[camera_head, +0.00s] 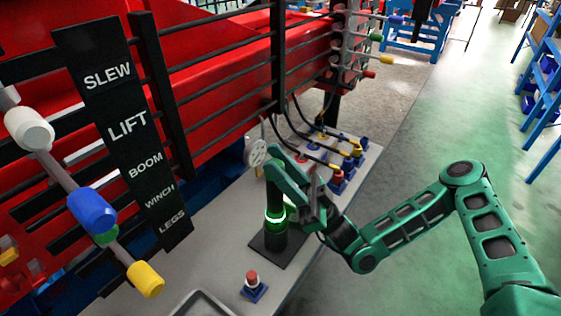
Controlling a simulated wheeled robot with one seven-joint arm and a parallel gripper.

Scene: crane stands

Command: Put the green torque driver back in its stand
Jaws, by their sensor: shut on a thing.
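My gripper (293,207) is shut on the green torque driver (274,195), a dark upright tool. The driver's lower part meets the stand, a black cup on a square black base plate (268,251), with a bright green ring (275,216) around the joint. The driver looks upright and in line with the stand. My gripper and wrist cover its right side and part of its top, so I cannot tell how deep it sits.
A red push button on a blue base (253,284) is in front of the stand. Several more buttons (339,178) and black cables stand behind. A lever panel labelled SLEW and LIFT (125,125) rises at left. The grey tray (200,303) is at the front edge.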

